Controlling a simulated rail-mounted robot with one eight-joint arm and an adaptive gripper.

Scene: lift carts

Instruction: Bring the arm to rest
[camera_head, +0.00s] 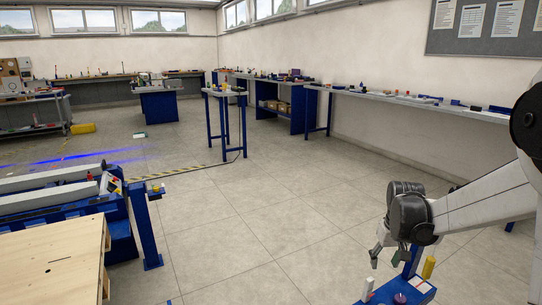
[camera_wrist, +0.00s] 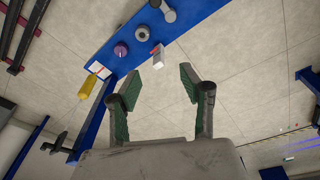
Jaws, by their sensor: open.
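My gripper (camera_head: 386,258) hangs at the lower right of the head view, at the end of my white and dark arm. The wrist view shows my gripper (camera_wrist: 174,68) with its two green-lined fingers spread apart and nothing between them. It is above the floor, close to a blue cart top (camera_wrist: 103,53). A white block with a red top (camera_wrist: 157,57) shows just beyond the fingertips, apart from them as far as I can tell.
The blue cart carries a purple round piece (camera_wrist: 121,49), a grey ring-like part (camera_wrist: 142,33) and white cards (camera_wrist: 99,69). A wooden-topped table (camera_head: 50,262) stands lower left. The middle floor is clear.

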